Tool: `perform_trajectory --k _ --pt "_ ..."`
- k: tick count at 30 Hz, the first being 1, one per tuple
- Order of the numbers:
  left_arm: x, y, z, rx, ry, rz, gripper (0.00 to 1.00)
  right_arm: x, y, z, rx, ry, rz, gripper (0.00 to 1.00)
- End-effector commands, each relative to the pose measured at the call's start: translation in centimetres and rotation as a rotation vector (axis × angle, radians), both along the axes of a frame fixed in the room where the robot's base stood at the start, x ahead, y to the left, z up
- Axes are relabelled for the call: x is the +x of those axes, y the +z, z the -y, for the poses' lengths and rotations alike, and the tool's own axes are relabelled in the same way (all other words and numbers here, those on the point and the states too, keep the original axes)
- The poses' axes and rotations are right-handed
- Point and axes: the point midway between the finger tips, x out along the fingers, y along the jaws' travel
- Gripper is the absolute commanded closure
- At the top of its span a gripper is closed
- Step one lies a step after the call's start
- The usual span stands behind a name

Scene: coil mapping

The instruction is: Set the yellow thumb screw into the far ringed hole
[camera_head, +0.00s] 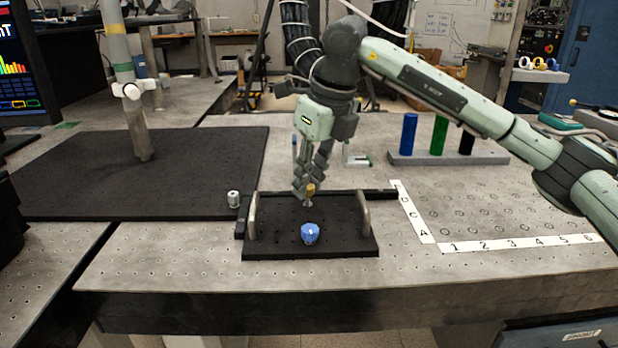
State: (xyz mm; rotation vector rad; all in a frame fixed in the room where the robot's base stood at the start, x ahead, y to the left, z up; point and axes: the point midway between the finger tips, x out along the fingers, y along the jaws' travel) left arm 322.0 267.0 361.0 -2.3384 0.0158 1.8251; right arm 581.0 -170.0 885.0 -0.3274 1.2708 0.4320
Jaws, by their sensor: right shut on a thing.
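My right gripper (304,192) points down over the black plate with two handles (345,248). It is shut on the yellow thumb screw (310,188), whose yellow head shows at the fingertips with a pale lower end beneath it. The screw appears near the plate's far half; I cannot tell whether its lower end touches the plate. A blue knob (310,233) stands on the near part of the plate. The far ringed hole cannot be made out on the plate; the gripper and screw may cover it. My left gripper is not in view.
A silver knob (233,199) stands left of the plate, by a large black mat (90,190). Right are lettered and numbered white strips (515,243) beside small marked circles. Blue, green and black cylinders stand on a grey block (450,158) behind. The table's front is clear.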

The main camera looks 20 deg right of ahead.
Motion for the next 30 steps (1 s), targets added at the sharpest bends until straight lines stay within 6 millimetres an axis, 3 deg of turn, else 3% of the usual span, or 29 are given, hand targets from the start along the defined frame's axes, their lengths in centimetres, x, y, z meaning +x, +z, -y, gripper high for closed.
perform_trajectory --k 30 --pt "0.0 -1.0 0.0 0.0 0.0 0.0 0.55 0.0 -1.3 0.0 0.0 0.0 -0.001 1.0"
